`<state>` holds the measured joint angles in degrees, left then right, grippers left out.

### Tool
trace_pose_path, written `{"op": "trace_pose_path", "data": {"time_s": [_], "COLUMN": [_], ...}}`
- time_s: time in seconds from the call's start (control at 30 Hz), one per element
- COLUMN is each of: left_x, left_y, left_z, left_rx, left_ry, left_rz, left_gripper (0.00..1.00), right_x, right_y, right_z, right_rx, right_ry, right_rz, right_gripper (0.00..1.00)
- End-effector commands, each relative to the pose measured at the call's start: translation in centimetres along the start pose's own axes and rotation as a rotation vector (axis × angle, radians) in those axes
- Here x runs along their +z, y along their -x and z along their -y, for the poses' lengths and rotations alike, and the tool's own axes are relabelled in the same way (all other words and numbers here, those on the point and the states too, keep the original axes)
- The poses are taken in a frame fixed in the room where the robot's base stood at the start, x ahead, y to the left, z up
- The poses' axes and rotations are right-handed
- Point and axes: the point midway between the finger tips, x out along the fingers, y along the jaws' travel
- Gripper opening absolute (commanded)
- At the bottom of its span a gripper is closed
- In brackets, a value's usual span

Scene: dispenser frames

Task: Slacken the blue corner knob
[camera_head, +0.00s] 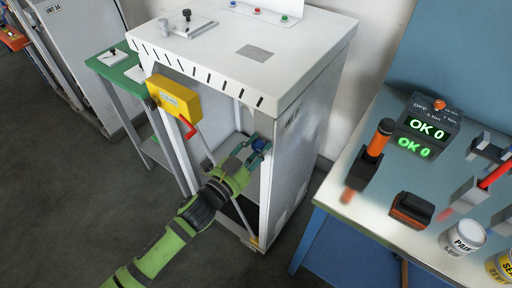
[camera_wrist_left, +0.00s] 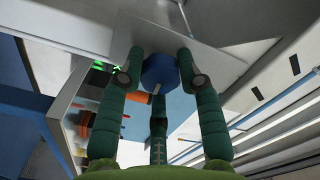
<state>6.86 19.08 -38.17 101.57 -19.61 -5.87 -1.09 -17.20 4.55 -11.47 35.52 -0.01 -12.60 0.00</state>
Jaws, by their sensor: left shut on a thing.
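The blue corner knob (camera_head: 259,144) sits at the right front post of the white dispenser frame (camera_head: 290,150), below the cabinet top. My left gripper (camera_head: 254,152) reaches into the open front and its fingers are closed around the knob. In the left wrist view the blue knob (camera_wrist_left: 159,72) lies between the green fingers of my left gripper (camera_wrist_left: 159,80), against a pale metal plate (camera_wrist_left: 200,60). Part of the knob is hidden by the fingers. My right gripper is in neither view.
A yellow box (camera_head: 174,99) with a red handle (camera_head: 188,128) hangs at the frame's left front. A workbench (camera_head: 345,150) at right carries an OK display (camera_head: 428,128), an orange-handled tool (camera_head: 379,140) and paint cans (camera_head: 462,238). Dark floor is clear at lower left.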

Motion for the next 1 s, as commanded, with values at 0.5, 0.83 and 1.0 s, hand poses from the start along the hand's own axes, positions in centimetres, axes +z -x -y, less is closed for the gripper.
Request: {"op": "trace_pose_path", "data": {"time_s": [0.5,0.83,1.0], "left_x": [0.4,0.3,0.3], "left_y": [0.1,0.5,3.0], "left_z": [-0.1,-0.1,-0.1], "left_rx": [0.002,0.001,0.003], "left_ry": [0.084,0.084,0.084], "left_rz": [0.01,0.006,0.008], "left_gripper": [0.59,0.59,0.59], "right_x": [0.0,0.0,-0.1], "right_y": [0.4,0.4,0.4], "right_z": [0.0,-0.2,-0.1], "right_rx": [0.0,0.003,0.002], "right_ry": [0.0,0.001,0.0], "right_rz": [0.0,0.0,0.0], "right_gripper": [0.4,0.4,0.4]}}
